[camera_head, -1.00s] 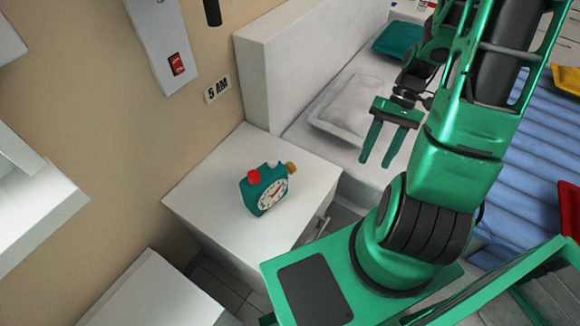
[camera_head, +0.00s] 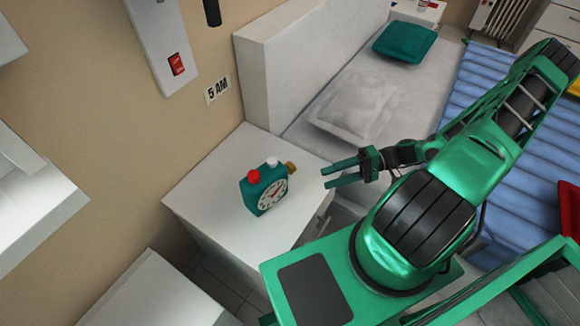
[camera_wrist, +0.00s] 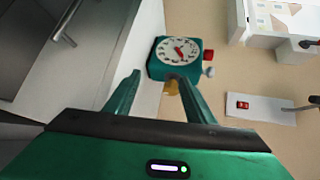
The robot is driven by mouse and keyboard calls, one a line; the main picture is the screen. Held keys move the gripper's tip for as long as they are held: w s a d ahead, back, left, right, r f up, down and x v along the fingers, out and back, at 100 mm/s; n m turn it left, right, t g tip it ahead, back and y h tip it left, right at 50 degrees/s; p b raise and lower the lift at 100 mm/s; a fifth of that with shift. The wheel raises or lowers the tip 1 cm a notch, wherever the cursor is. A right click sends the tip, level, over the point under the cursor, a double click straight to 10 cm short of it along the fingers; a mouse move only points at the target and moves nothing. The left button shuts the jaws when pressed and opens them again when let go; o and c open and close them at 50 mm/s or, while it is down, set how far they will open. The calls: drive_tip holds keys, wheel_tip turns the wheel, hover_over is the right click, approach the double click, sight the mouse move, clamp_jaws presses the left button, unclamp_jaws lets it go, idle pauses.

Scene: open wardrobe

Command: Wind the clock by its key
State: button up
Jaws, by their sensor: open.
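The teal clock (camera_head: 265,189) stands upright on the white nightstand (camera_head: 228,213), with a white dial, a red button and a white button on top. Its brass key (camera_head: 291,167) sticks out at the clock's right side. My gripper (camera_head: 326,176) is open and empty, to the right of the clock and key, its fingers pointing left towards them with a gap. In the wrist view the clock (camera_wrist: 180,55) lies ahead, beyond the fingers of my gripper (camera_wrist: 165,95). The key (camera_wrist: 171,88) shows between the fingers, apart from them.
A bed with a grey pillow (camera_head: 355,104) and a teal cushion (camera_head: 405,42) stands behind the nightstand. A wall panel with a red switch (camera_head: 176,64) and a "5 AM" sign (camera_head: 217,90) are on the wall. The nightstand top around the clock is clear.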

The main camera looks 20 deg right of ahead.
sight(291, 167)
drive_tip(key=w+t, duration=0.1)
drive_tip(key=w+a+t+y, duration=0.1)
drive_tip(key=w+t, duration=0.1)
drive_tip(key=shift+f+m, duration=0.15)
drive_tip(key=shift+m, duration=0.25)
drive_tip(key=shift+w+t+y, duration=0.3)
drive_tip(key=shift+w+t, duration=0.3)
drive_tip(key=shift+t, duration=0.3)
drive_tip(key=x, duration=1)
drive_tip(key=shift+w+a, duration=0.1)
drive_tip(key=shift+a, duration=0.25)
drive_tip(key=c, duration=1.1)
